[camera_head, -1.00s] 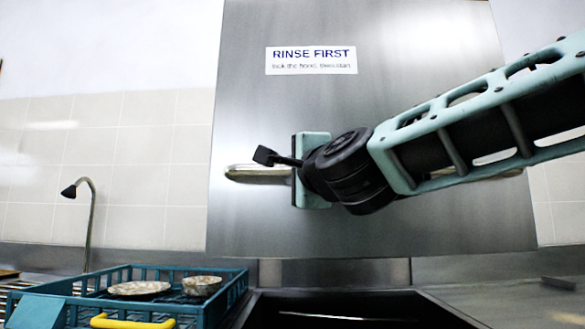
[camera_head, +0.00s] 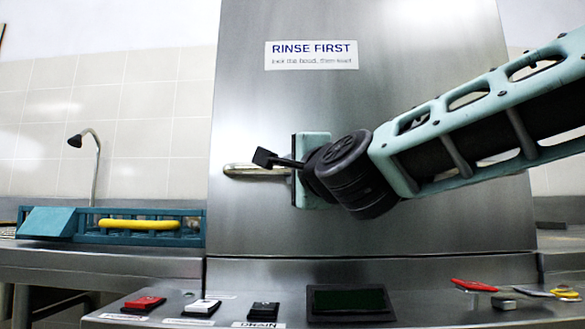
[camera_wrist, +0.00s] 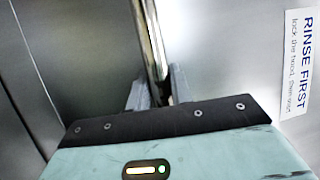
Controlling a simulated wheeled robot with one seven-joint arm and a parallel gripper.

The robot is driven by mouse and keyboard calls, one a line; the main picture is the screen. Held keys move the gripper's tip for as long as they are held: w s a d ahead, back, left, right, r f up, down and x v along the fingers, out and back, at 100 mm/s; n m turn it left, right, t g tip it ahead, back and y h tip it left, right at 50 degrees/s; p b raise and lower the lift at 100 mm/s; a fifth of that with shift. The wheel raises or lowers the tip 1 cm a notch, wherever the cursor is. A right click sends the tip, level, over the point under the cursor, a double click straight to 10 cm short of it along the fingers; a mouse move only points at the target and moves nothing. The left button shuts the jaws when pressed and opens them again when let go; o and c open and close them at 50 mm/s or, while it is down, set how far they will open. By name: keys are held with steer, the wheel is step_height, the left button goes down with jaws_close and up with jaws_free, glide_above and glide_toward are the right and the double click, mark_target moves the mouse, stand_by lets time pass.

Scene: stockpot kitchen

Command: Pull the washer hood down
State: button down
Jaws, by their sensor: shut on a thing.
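The washer hood (camera_head: 400,60) is a big stainless steel panel with a "RINSE FIRST" sign (camera_head: 311,55), which also shows in the wrist view (camera_wrist: 298,65). Its lower edge meets the steel front of the machine, with no opening visible between them. The horizontal handle bar (camera_head: 250,171) runs across the hood.
Below the hood, a front ledge holds red (camera_head: 144,303), white (camera_head: 202,307) and black (camera_head: 264,311) switches and a dark display (camera_head: 350,302). A teal rack (camera_head: 50,223) with a yellow handle (camera_head: 138,224) stands left, before a tap (camera_head: 90,150).

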steer(key=shift+a+f, duration=0.1)
steer(key=shift+f, duration=0.35)
steer(key=c, duration=1.3)
jaws_free()
steer(key=shift+o, duration=0.2)
steer(key=shift+r, duration=0.1)
steer(key=shift+s, duration=0.2)
steer(key=p+v, duration=0.2)
steer(key=v, duration=0.9)
steer(key=shift+s+d, duration=0.25)
